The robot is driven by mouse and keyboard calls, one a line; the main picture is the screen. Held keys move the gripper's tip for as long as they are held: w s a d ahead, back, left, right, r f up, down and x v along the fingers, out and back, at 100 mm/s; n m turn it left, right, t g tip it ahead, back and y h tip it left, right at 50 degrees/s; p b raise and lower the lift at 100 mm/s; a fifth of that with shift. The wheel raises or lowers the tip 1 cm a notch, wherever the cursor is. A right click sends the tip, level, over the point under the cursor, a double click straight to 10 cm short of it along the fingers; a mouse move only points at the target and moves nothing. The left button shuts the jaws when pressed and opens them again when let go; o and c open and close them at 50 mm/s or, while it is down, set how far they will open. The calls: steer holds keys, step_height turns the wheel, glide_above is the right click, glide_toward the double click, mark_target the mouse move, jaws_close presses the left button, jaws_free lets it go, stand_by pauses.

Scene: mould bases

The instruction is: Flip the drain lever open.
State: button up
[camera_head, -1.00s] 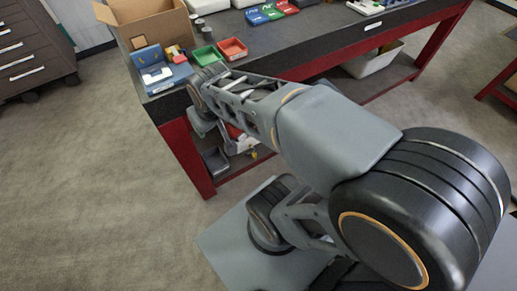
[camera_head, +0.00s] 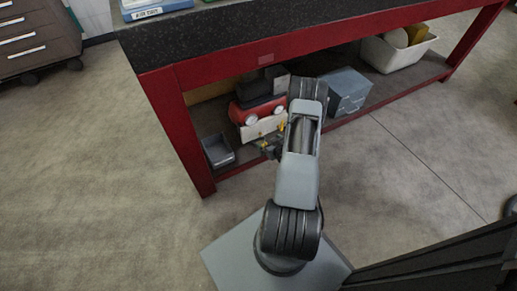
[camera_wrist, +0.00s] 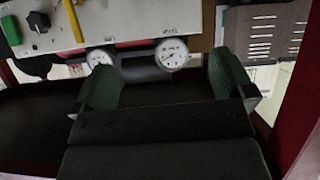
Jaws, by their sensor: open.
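A red compressor-like unit (camera_head: 245,108) with a pale front panel (camera_head: 262,128) and two round gauges sits on the lower shelf of the bench. In the wrist view the panel (camera_wrist: 125,18) fills the upper left, with the gauges (camera_wrist: 171,54) at its edge. A yellow bar-shaped lever (camera_wrist: 73,20) stands on the panel, left of the gauges, beside a black knob (camera_wrist: 38,22). I cannot read whether it is the drain lever. My gripper (camera_wrist: 165,88) is open and empty, its green-padded fingers apart below the gauges and right of the lever. It touches nothing that I can see.
The red bench frame (camera_head: 178,120) and dark bench top (camera_head: 240,35) enclose the shelf from the left and above. A grey box (camera_head: 346,92) stands right of the unit, a grey tray (camera_head: 217,151) left. A white bin (camera_head: 390,57) is farther right. The floor in front is clear.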

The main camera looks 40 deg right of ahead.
step_height(320, 180, down, 5)
steer(key=s+b, duration=0.1)
steer(key=s, duration=0.1)
steer(key=r+b+x, duration=0.1)
steer(key=b+x, duration=0.4)
steer(key=x, duration=0.8)
steer(key=shift+w+a+m+t, duration=0.2)
steer(key=shift+w+m+t, duration=0.15)
steer(key=shift+w, duration=0.25)
steer(key=shift+r, duration=0.1)
steer(key=shift+c, duration=0.4)
steer(key=c, duration=1)
